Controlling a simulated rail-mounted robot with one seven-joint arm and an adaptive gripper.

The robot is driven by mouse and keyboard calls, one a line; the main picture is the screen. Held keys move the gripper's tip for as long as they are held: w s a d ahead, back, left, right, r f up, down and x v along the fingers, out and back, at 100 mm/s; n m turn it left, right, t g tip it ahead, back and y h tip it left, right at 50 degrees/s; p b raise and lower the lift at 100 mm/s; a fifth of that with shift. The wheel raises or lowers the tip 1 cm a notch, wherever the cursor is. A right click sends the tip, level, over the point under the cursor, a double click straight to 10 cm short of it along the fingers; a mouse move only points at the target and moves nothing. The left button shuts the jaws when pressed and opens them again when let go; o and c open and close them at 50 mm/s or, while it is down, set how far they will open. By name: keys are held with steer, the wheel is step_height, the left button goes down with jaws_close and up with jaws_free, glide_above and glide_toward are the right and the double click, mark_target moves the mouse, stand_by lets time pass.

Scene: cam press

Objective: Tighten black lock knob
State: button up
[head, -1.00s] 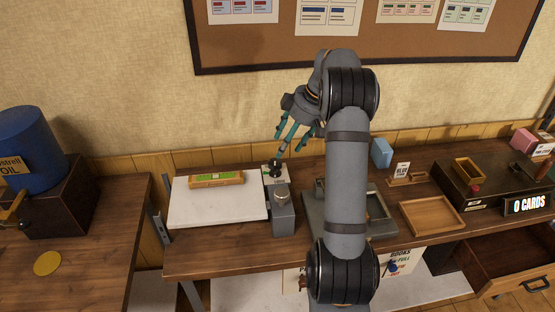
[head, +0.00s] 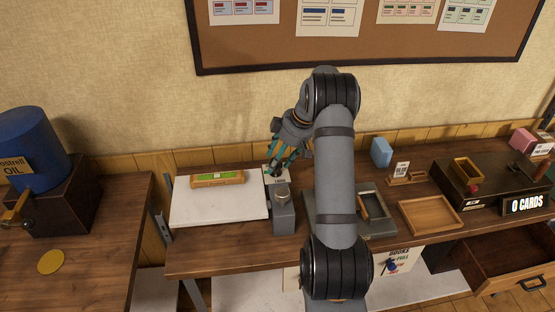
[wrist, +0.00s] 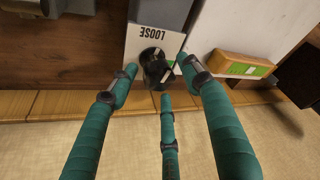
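The black lock knob (wrist: 155,68) stands on a white plate (wrist: 136,47) that reads "LOOSE", with a bit of green beside it, in the wrist view. My gripper (wrist: 159,74) has three teal fingers spread around the knob. The left and right fingertips are on either side of it, and the third is at its lower side. Small gaps seem to show between fingertips and knob; contact is not clear. In the head view my gripper (head: 275,168) points down at the plate behind the grey block, and its fingers largely hide the knob.
A grey block with a round metal top (head: 283,208) stands just in front of the plate. A white board (head: 215,208) with an orange level (head: 217,179) lies to the left. A grey tray (head: 378,219) and a wooden tray (head: 432,216) are to the right. The wall is close behind.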

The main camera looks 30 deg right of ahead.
steer(key=c, duration=0.9)
